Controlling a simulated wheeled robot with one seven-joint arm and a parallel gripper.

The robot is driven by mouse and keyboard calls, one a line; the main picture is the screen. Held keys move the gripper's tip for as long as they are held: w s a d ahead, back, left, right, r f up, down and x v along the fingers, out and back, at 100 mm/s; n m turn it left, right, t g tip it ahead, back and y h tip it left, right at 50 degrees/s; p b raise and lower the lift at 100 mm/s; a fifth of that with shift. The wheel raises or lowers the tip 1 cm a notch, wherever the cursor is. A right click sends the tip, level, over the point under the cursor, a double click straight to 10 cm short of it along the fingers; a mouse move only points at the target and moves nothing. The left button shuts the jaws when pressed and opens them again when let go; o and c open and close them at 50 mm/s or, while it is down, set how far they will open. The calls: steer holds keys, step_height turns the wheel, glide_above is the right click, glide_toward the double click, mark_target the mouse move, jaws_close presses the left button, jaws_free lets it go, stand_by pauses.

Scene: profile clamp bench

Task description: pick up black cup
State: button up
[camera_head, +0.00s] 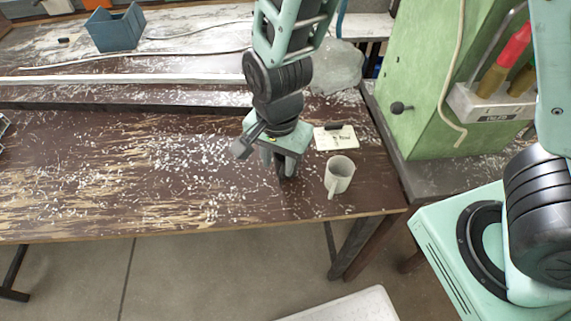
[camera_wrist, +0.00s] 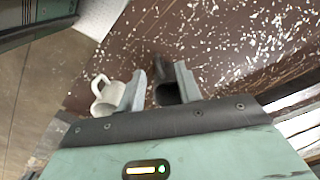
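The black cup (camera_wrist: 166,92) shows in the wrist view as a dark shape between the two fingers of my gripper (camera_wrist: 163,84), with a dark part sticking out beyond it. A narrow gap shows between the left finger and the cup; the right finger lies close against or over its edge. The fingers are apart, and I see no clear grip on both sides. In the head view my gripper (camera_head: 286,170) points down at the bench near its front right, and hides most of the cup.
A white mug (camera_head: 339,175) stands just right of my gripper; it also shows in the wrist view (camera_wrist: 107,97). A card (camera_head: 335,138) lies behind it. The workbench (camera_head: 120,180) is strewn with pale chips and clear to the left. A green machine (camera_head: 425,80) stands at right.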

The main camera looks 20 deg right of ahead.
mark_target(280, 176)
steer(key=shift+s+f, duration=0.15)
steer(key=shift+f, duration=3.2)
jaws_close()
